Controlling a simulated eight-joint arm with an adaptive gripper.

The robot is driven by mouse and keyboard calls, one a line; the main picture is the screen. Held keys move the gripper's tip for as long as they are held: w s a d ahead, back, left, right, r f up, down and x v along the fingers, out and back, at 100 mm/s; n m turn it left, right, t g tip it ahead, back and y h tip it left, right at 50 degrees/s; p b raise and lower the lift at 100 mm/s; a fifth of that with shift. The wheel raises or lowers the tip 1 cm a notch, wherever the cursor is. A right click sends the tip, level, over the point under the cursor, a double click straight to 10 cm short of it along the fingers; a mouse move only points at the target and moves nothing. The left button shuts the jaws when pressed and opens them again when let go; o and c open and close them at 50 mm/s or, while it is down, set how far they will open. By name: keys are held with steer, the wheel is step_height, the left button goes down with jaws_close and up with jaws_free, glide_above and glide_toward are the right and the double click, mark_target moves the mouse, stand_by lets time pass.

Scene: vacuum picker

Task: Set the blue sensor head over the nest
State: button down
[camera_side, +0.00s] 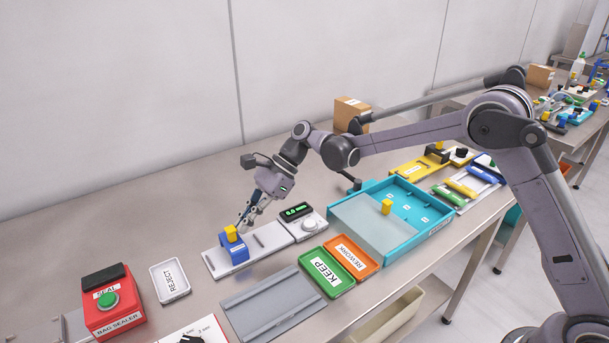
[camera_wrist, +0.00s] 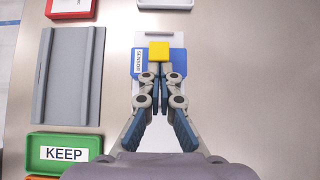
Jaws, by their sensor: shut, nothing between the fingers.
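The blue sensor head (camera_side: 235,255) with a yellow knob (camera_side: 230,232) stands at the left part of a long white base plate (camera_side: 213,266). In the wrist view the sensor head (camera_wrist: 141,62) bears a SENSOR label, and its yellow knob (camera_wrist: 159,51) shows just ahead of my fingertips. My gripper (camera_side: 242,224) is shut and empty, pointing down close beside the knob; I cannot tell whether it touches. It also shows in the wrist view (camera_wrist: 160,72), fingertips together. Which part of the plate is the nest is not clear; the gripper hides some of the plate.
A display unit (camera_side: 296,211) and a round white pan (camera_side: 309,225) stand right of the plate. The KEEP tray (camera_side: 327,271), REWORK tray (camera_side: 352,256), REJECT tray (camera_side: 170,281), grey rail plate (camera_side: 270,305), red bag sealer (camera_side: 112,309) and teal bin (camera_side: 401,252) surround it.

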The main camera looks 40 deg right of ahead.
steer(key=shift+a, duration=0.25)
steer(key=d, duration=0.4)
steer(key=v, duration=1)
steer(key=shift+d, duration=0.25)
steer(key=shift+s+r, duration=0.1)
steer(key=s+d+r+n+t+h, duration=0.2)
steer(key=s+d+n, duration=0.15)
steer(key=s, duration=0.35)
steer(key=s+d+r+n+t+h, duration=0.2)
steer(key=s+d+n+h, duration=0.1)
steer(key=s+n, duration=0.3)
steer(key=s+d+f+n+t+h, duration=0.3)
steer(key=s+d+n, duration=0.4)
steer(key=s, duration=0.5)
steer(key=shift+s+d+f+n+h, duration=0.15)
steer(key=shift+s+f+n+h, duration=0.25)
steer(key=shift+f+n, duration=0.5)
steer(key=shift+w, duration=0.15)
